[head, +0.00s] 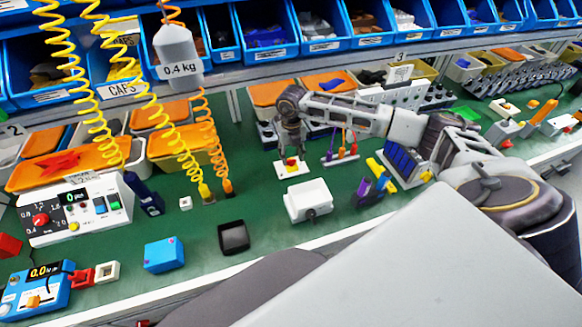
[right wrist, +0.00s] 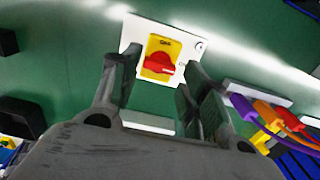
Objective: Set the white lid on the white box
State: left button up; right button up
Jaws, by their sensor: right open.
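A flat white plate, apparently the white lid (head: 282,171), lies on the green bench and carries a yellow rotary switch with a red knob. In the right wrist view the lid (right wrist: 193,47) shows around the switch (right wrist: 161,60). The white box (head: 308,201) stands nearer the bench's front edge, with a dark round fitting on its front. A white edge behind the fingers in the wrist view may be this box. My right gripper (head: 291,152) is above the lid, pointing down, open and empty. Its fingers (right wrist: 161,66) appear either side of the switch. My left gripper is out of view.
A small connector block with coloured plugs (head: 343,154) is right of the lid. A purple-and-yellow item (head: 374,186) sits right of the box, and a black tray (head: 233,238) to its left. Coiled hoses hang at the left; blue bins line the back.

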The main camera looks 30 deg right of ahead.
aim_at(291, 161)
notch_tip(291, 161, down, 3)
jog(key=shift+s+r, duration=0.1)
jog(key=shift+a+f, duration=0.1)
jog(key=shift+f, duration=0.6)
jog(key=c, duration=0.7)
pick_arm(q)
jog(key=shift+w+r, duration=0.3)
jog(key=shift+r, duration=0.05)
pick_arm(e)
jog(key=shift+r, duration=0.15)
